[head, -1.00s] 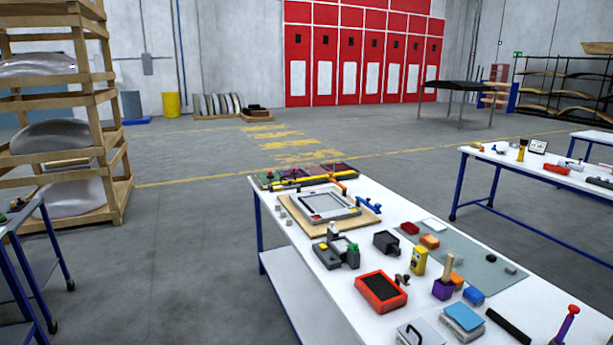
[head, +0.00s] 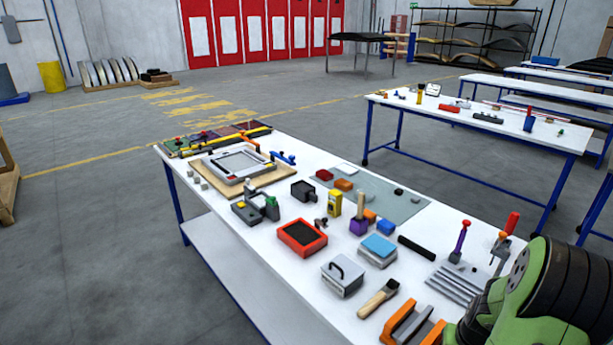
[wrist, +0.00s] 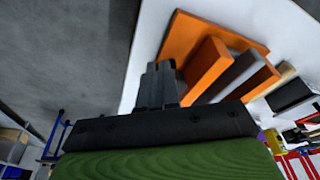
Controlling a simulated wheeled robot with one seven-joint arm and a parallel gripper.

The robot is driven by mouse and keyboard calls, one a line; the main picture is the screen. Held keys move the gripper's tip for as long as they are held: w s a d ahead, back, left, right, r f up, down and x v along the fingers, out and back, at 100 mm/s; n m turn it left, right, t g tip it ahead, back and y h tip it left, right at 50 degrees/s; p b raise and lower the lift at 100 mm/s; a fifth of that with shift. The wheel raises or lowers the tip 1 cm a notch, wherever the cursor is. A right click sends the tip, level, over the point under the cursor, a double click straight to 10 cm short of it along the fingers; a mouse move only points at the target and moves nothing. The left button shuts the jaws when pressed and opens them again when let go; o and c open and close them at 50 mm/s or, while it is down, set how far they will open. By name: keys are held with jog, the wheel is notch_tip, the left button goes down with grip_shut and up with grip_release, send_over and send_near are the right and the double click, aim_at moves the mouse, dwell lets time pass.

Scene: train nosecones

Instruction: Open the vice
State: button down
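An orange block-like fixture (head: 405,322) with upright orange and grey slabs lies at the near edge of the white table. It looks like the vice, but I cannot tell for certain. It fills the upper middle of the wrist view (wrist: 205,60), its slabs close side by side. My gripper (wrist: 162,75) is in front of it in the wrist view, with its two dark fingers together and nothing visible between them. The fingertips appear close to the orange fixture's left side; contact is unclear. In the head view my green arm covers the table's lower right corner.
The white table (head: 225,228) is crowded. A wooden-handled brush (head: 378,298), a grey box with a handle (head: 342,275) and grey bars (head: 455,284) lie near the orange fixture. Red-topped and purple upright tools (head: 460,240) stand beyond. Open floor lies left of the table.

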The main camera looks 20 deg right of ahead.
jog(key=shift+w+d+r, duration=0.25)
jog(key=shift+d, duration=0.1)
jog(key=shift+s, duration=0.1)
jog(key=shift+s+a, duration=0.1)
jog(key=shift+s, duration=0.1)
jog(key=p+v, duration=0.1)
jog(key=v, duration=0.1)
jog(key=p+v, duration=0.3)
jog(key=shift+w+d+r, duration=0.25)
jog(key=shift+w+r, duration=0.05)
jog(key=shift+r, duration=0.15)
